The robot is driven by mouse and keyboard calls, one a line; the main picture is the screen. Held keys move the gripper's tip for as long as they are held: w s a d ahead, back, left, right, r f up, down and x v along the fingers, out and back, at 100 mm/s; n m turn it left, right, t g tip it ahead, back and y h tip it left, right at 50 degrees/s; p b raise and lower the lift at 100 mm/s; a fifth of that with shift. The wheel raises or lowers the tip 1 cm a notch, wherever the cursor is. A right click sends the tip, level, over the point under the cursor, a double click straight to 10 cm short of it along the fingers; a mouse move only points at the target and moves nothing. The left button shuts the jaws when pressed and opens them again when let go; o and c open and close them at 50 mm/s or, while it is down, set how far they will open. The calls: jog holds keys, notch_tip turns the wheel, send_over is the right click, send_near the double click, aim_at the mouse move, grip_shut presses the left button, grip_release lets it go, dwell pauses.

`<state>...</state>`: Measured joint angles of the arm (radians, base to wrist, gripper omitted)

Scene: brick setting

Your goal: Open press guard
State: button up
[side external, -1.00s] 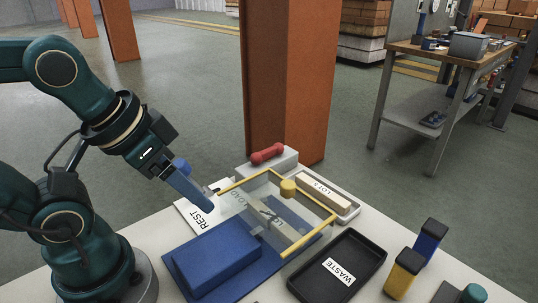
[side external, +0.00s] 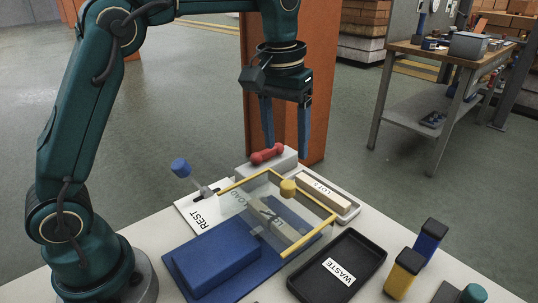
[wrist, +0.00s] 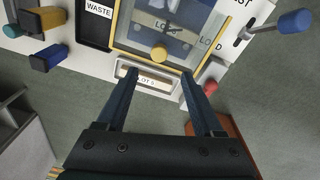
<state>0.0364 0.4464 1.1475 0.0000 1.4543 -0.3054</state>
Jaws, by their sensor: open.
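A red handle (side external: 267,154) on a white block stands behind the guard. A blue-knobbed lever (side external: 181,167) rises by the REST card (side external: 190,222). The black WASTE tray (side external: 368,248) and upright blue and yellow blocks (side external: 431,240) stand right. An orange column (side external: 300,60) rises behind.

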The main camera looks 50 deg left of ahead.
aim_at(288, 183)
jog(key=shift+g, duration=0.5)
jog(key=f, duration=0.2)
jog(key=w+f, duration=0.1)
jog(key=f, duration=0.1)
jog(key=shift+d, duration=0.1)
jog(key=shift+f, duration=2.55)
grip_shut()
jog(key=shift+r, duration=0.1)
